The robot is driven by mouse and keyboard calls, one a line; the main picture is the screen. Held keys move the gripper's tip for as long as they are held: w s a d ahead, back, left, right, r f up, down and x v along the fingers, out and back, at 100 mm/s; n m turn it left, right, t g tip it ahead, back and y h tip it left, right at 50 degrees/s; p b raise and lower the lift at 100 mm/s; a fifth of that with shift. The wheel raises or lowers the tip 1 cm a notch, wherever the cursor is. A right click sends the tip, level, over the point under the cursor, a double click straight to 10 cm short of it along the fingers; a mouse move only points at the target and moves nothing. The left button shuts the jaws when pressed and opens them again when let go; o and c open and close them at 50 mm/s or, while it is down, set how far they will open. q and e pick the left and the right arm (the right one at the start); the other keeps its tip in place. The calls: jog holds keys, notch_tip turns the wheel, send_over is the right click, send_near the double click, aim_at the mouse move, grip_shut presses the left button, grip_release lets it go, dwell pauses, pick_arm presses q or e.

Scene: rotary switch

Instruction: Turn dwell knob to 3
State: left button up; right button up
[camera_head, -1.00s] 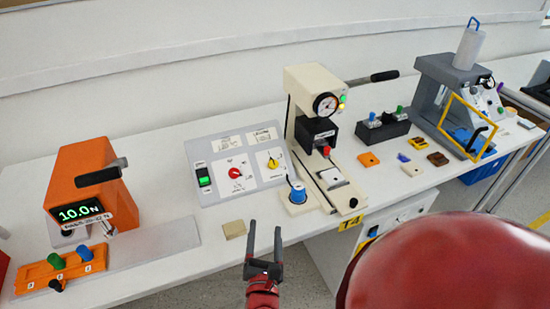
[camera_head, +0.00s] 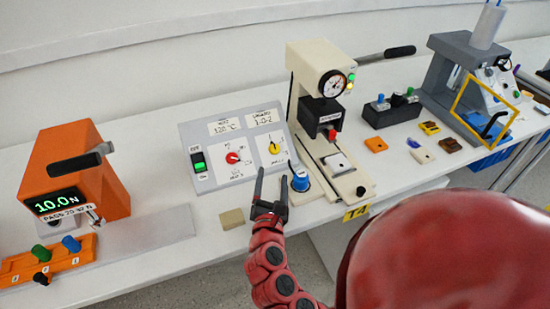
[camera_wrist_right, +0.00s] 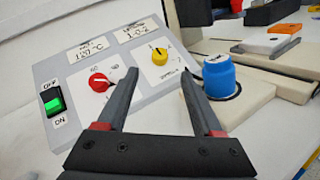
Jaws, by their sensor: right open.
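A grey control panel (camera_head: 190,141) stands on the white table with a red knob (camera_head: 233,158) on its left dial and a yellow knob (camera_head: 274,148) on its right dial. In the right wrist view the red knob (camera_wrist_right: 98,82) and yellow knob (camera_wrist_right: 160,56) both show; the dwell label is too small to read surely. My right gripper (camera_head: 273,172) is open and empty in front of the panel, its fingers pointing toward it. In the right wrist view the yellow knob lies beyond and between the fingertips (camera_wrist_right: 158,80), apart from them. My left gripper does not show.
A blue knob (camera_head: 300,179) on a cream base stands just right of my right gripper. The cream press (camera_head: 306,62) rises behind it. A green switch (camera_head: 199,163) is on the panel's left. A tan block (camera_head: 232,219) lies in front; an orange device (camera_head: 70,160) stands left.

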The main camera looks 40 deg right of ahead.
aim_at(275, 149)
jog(key=x, duration=1)
jog(key=shift+p, duration=0.4)
grip_shut()
